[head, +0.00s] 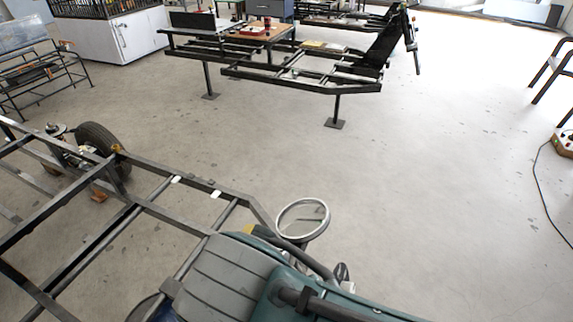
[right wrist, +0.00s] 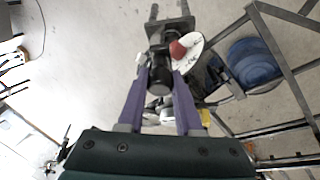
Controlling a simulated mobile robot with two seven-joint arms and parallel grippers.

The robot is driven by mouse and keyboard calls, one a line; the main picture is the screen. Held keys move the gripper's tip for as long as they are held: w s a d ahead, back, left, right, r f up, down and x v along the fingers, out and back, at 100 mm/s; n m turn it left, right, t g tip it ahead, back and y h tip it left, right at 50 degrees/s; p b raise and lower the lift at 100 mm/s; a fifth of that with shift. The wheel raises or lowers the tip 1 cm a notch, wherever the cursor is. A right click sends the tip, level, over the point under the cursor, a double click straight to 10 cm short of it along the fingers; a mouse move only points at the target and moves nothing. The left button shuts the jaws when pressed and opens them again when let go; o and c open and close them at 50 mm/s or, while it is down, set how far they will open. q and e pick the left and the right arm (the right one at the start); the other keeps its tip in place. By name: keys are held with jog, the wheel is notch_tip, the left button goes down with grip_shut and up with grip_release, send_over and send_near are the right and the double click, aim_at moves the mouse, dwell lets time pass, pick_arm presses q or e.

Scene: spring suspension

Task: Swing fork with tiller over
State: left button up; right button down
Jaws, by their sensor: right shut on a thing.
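In the right wrist view my right gripper (right wrist: 161,92) has two purple fingers shut on a black cylindrical grip (right wrist: 159,78), which looks like the tiller's end. A dark bracket (right wrist: 168,27) continues beyond the grip, and a red knob (right wrist: 178,50) sits beside it. A white disc (right wrist: 192,46) lies just behind. My teal and grey arm parts hide the grip and right gripper there. I cannot make out the fork clearly. My left gripper is not in view.
A wheel (head: 97,143) sits at the frame's far side. A second frame (head: 300,80) stands on posts further back. A blue round object (right wrist: 253,62) lies among frame bars in the right wrist view. A cable (head: 540,190) runs on the right; the middle floor is clear.

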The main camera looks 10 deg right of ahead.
jog(key=c, duration=0.6)
grip_release()
jog(key=p+v, duration=0.2)
jog(key=v, duration=0.8)
jog(key=shift+w, duration=0.1)
jog(key=shift+f, duration=0.1)
